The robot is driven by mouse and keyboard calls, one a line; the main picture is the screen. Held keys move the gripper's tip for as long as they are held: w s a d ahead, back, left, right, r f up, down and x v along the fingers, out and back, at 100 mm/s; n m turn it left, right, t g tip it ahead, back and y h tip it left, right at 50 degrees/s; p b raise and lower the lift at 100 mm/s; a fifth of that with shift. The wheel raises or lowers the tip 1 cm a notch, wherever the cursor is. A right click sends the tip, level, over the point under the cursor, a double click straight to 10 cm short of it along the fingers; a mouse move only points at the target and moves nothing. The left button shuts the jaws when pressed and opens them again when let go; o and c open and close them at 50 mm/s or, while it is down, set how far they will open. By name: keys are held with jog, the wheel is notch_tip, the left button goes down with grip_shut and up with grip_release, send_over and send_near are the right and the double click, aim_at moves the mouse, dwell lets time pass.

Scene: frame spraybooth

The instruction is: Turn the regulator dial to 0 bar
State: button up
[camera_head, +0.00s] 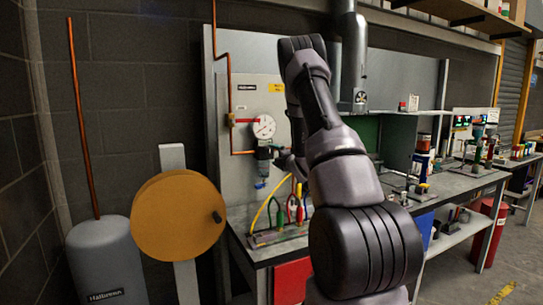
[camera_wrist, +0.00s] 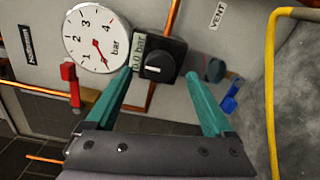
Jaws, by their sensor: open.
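The regulator dial (camera_wrist: 154,63) is a round black knob with a pale pointer line on a square black block, in the wrist view. A small display (camera_wrist: 138,55) at its left edge seems to read 0.0 bar. The white pressure gauge (camera_wrist: 97,41) is to its left, its red needle pointing down and right; it also shows in the head view (camera_head: 263,126). My gripper (camera_wrist: 160,76) is open, its teal fingers either side of the dial's lower part with nothing between them. Whether they touch the block cannot be told. In the head view the dial is hard to make out.
A yellow hose (camera_wrist: 270,90) runs down the right. In the head view, a workbench (camera_head: 440,185) with bottles extends right; an orange disc (camera_head: 178,215) stands left.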

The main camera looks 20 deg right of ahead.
jog(key=s, duration=0.7)
jog(key=shift+d+r, duration=0.1)
jog(key=shift+r, duration=0.05)
